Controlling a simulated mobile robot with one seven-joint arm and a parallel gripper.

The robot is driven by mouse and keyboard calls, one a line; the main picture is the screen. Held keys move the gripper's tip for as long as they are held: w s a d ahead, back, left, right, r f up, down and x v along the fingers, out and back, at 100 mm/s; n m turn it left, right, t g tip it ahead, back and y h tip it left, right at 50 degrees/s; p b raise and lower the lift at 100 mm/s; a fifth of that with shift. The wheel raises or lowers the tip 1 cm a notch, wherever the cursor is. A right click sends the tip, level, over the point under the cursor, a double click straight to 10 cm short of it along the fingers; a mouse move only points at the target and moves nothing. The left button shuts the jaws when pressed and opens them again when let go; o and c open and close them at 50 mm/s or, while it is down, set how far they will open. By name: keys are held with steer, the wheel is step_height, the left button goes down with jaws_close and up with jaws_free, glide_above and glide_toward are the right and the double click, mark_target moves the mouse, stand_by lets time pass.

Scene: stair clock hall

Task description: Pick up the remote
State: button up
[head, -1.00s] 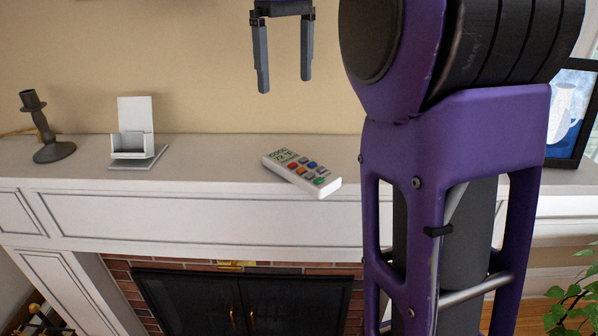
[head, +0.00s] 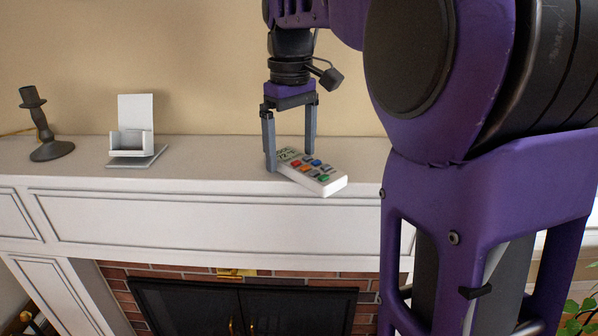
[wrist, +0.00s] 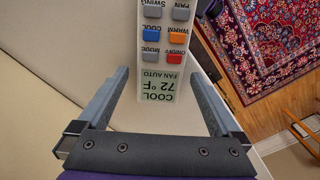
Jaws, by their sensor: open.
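The remote (head: 318,177) is white with coloured buttons and a small display. It lies on the white mantel shelf, its near end at the shelf's front edge. My gripper (head: 290,162) points down over the remote's display end, fingers apart, one finger on each side of it. The left finger reaches down close to the shelf; the right finger's tip is partly hidden behind the remote. In the wrist view the remote (wrist: 160,60) lies between the open fingers (wrist: 158,88), with its display nearest the palm. I cannot tell whether either finger touches it.
On the mantel (head: 215,178) to the left stand a dark candlestick (head: 44,128) and a white card holder (head: 134,138). A wall (head: 190,60) rises behind. Below is a fireplace with dark doors (head: 245,308). A patterned rug (wrist: 255,40) lies on the floor beyond the shelf edge.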

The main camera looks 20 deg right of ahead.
mark_target(291, 157)
steer(key=shift+f, duration=0.15)
jaws_close()
step_height(291, 157, up, 10)
steer(key=p, duration=0.2)
steer(key=shift+p, duration=0.35)
